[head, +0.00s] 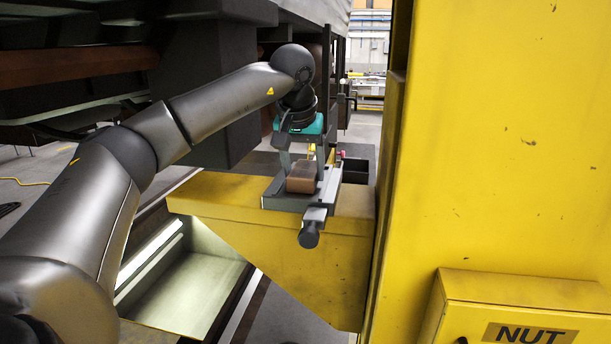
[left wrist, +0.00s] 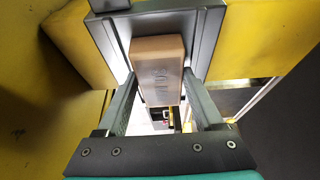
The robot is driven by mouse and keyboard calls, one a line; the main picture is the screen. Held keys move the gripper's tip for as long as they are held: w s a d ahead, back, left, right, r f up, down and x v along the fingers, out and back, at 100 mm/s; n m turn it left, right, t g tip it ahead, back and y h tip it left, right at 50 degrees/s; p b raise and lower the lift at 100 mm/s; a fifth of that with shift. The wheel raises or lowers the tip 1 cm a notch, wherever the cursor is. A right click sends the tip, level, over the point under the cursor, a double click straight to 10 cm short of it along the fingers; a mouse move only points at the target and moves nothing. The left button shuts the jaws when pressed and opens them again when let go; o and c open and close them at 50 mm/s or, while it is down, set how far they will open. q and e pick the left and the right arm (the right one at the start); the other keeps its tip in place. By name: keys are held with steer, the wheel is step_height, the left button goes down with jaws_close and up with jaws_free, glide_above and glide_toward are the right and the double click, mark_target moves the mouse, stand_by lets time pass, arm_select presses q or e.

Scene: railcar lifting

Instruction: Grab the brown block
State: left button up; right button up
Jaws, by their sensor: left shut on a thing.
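The brown block (head: 304,178) lies in a grey metal holder (head: 274,201) on top of the yellow bracket. My left gripper (head: 306,168) reaches down over it from above, with one finger on each side. In the left wrist view the brown block (left wrist: 157,62) sits between the two fingertips (left wrist: 158,80), with faint lettering on its face. The left gripper is shut on the block, which still sits in the holder. My right gripper is in neither view.
A tall yellow column (head: 490,150) stands close on the right, with a yellow box (head: 510,305) marked NUT on it. The dark railcar underside (head: 210,80) hangs over my left arm. The yellow bracket (head: 300,265) juts out below the holder.

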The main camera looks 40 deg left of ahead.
arm_select(q)
steer(key=c, duration=0.6)
steer(key=shift+r, duration=0.2)
